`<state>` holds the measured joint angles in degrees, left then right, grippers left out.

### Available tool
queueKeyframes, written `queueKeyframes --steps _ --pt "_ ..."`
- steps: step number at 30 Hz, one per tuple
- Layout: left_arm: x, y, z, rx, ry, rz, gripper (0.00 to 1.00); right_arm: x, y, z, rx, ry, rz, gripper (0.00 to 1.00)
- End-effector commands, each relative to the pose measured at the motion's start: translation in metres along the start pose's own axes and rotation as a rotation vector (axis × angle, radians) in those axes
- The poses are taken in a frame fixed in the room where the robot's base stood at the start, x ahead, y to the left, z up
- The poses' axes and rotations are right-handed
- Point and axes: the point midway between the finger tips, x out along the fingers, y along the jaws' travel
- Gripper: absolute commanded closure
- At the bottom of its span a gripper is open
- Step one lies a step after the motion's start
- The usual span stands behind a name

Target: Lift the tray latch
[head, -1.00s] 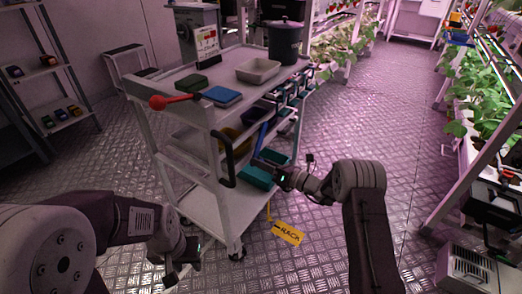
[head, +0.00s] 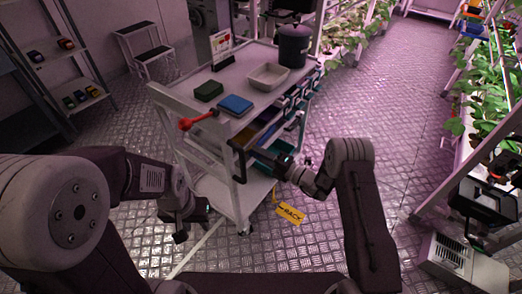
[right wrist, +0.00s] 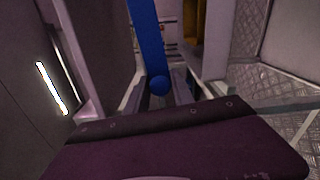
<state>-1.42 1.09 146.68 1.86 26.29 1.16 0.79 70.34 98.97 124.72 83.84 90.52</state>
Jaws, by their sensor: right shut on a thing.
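A slim blue lever (head: 271,131) stands slanted at the right front side of the grey cart (head: 224,132). In the right wrist view the blue lever (right wrist: 150,38) comes down from the top and ends in a rounded tip near the middle. My right gripper (head: 283,163) is at the lever's lower end and is shut on it; its fingertips are hard to make out. My left gripper (head: 194,223) is empty, low beside the cart's front leg, with its fingers apart.
A red-knobbed lever (head: 198,121) and a black handle (head: 239,162) stick out at the cart's front. A blue box (head: 235,105), a green box (head: 209,91) and a beige tray (head: 269,76) are on top.

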Motion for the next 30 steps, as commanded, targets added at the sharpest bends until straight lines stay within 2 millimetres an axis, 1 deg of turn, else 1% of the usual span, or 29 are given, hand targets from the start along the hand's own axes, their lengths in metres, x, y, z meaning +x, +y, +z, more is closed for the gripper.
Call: queueKeyframes --steps 1,9,27,28,29,30 --pt "-0.009 0.0 -0.001 0.0 0.0 0.0 0.64 0.0 0.008 0.0 0.027 0.0 -0.002 1.0" --pt "-0.023 0.0 -0.002 0.0 0.0 0.0 0.64 0.0 0.018 0.001 0.129 0.0 -0.001 1.0" --pt "-0.025 0.001 -0.003 0.0 0.0 0.0 0.64 0.0 0.02 0.002 0.162 -0.001 0.002 1.0" --pt "-0.025 0.001 -0.003 0.0 0.0 0.0 0.64 0.0 0.02 0.002 0.162 -0.001 0.002 0.66" --pt "-0.025 0.001 -0.003 0.0 0.0 0.0 0.64 0.0 0.02 0.002 0.162 -0.001 0.002 0.57" --pt "-0.025 0.001 -0.003 0.0 0.0 0.0 0.64 0.0 0.02 0.002 0.161 -0.001 0.002 0.53"
